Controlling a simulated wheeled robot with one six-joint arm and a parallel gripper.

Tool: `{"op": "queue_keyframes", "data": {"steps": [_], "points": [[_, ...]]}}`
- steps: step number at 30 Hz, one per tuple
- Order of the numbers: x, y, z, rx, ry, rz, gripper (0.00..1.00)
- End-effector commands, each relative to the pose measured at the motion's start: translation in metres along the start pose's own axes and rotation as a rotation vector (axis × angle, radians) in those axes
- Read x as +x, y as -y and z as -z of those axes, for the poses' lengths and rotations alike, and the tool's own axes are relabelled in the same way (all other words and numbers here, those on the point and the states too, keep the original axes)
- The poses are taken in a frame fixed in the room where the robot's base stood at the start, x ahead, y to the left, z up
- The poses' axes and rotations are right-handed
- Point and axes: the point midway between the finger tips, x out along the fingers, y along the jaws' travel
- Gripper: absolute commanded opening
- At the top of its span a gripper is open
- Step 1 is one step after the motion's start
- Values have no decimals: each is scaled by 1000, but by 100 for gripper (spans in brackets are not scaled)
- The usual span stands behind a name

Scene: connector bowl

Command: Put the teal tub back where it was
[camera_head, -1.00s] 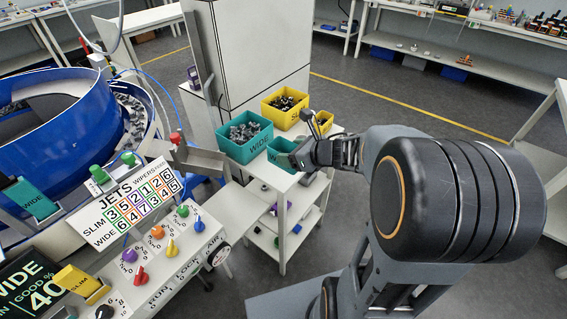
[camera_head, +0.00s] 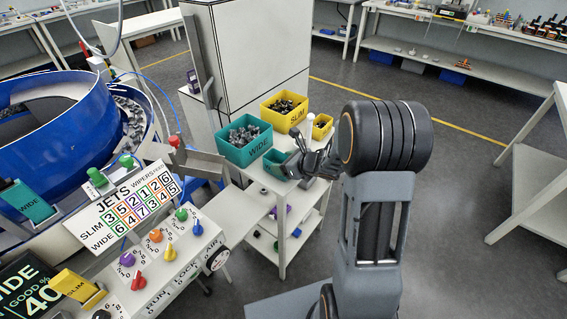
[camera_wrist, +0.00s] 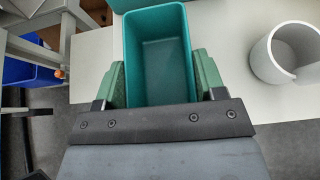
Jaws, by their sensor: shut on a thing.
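The small teal tub (camera_wrist: 158,65) is empty and upright in the wrist view, with the green pads of my gripper (camera_wrist: 160,85) pressed on its two side walls. In the head view the tub (camera_head: 275,164) is at the top of the white cart, just in front of the large teal WIDE bin. My gripper (camera_head: 298,165) reaches it from the right and partly hides it. I cannot tell whether the tub's base touches the cart top.
The large teal bin (camera_head: 244,146) and the yellow SLIM bin (camera_head: 283,108) hold dark parts. A small yellow tub (camera_head: 321,127) stands at the cart's right. A white open cylinder (camera_wrist: 287,55) stands close right of the tub. The white cart top (camera_head: 257,181) is bare at the front.

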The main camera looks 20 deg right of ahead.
Motion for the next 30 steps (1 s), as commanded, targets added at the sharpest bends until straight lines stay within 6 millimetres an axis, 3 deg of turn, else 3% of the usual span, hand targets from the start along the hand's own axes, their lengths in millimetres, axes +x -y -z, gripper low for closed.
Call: {"op": "queue_keyframes", "data": {"steps": [14, 15, 21, 30], "points": [[2, 0, 4, -1, 1, 0, 39], [2, 0, 3, -1, 1, 0, 66], [2, 0, 3, 0, 0, 0, 86], [1, 0, 2, 0, 0, 0, 89]]}}
